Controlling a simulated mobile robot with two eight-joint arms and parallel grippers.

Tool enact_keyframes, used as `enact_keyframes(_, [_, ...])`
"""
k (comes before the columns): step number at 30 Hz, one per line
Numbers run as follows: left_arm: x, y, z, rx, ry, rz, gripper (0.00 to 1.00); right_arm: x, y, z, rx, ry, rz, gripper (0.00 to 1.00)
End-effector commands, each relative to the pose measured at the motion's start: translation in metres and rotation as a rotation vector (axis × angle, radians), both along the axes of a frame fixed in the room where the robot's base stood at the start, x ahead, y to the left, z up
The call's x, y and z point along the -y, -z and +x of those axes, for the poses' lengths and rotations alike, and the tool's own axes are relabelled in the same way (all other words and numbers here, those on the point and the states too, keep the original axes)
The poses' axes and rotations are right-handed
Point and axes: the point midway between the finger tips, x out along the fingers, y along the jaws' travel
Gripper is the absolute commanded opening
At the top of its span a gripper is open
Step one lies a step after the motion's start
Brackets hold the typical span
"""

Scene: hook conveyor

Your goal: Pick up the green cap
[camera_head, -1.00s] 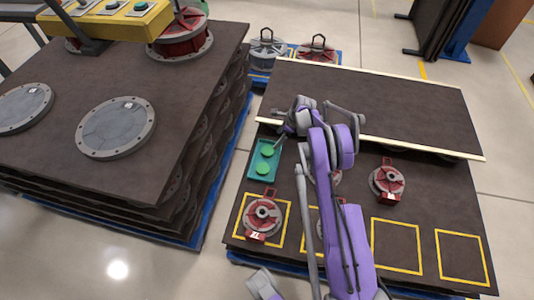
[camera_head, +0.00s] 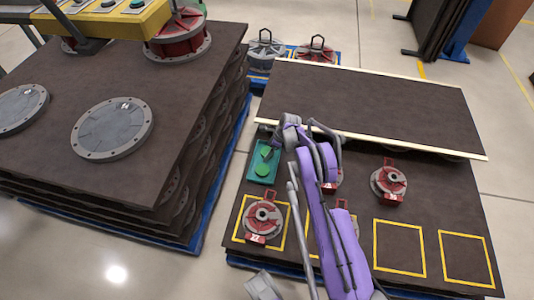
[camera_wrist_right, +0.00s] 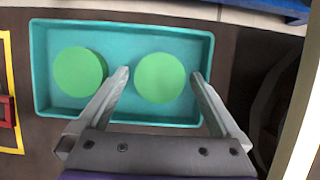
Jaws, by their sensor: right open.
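Two round, flat green caps lie in a teal tray (camera_head: 253,177). The near cap (camera_head: 262,170) shows clearly in the head view; the far cap (camera_head: 266,153) is partly covered by my right gripper (camera_head: 265,156). In the right wrist view, the left cap (camera_wrist_right: 80,71) lies outside the fingers. The right cap (camera_wrist_right: 160,77) appears between the two open fingertips of my right gripper (camera_wrist_right: 160,78). The gripper is empty, over the tray (camera_wrist_right: 120,29); I cannot tell its exact height. My left gripper is not clearly seen.
The tray sits on a dark table (camera_head: 350,180) with yellow-outlined squares. A red-and-grey part (camera_head: 263,220) stands in the left square, another (camera_head: 389,182) farther right. A raised dark panel (camera_head: 370,105) with pale edges lies behind. A stack of dark boards (camera_head: 150,55) stands left.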

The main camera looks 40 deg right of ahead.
Motion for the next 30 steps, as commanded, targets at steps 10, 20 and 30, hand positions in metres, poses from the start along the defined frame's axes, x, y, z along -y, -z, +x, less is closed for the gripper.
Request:
enact_keyframes(10, [0.0,-0.001,0.0,0.0,0.0,0.0,0.5,0.0,-0.001,0.0,0.0,0.0,0.0,0.62])
enact_keyframes(20, [0.0,-0.001,0.0,0.0,0.0,0.0,0.5,0.0,-0.001,0.0,0.0,0.0,0.0,0.24])
enact_keyframes(30, [0.0,-0.008,-0.001,0.003,0.0,0.0,0.5,0.0,-0.034,0.0,0.001,0.0,0.001,0.24])
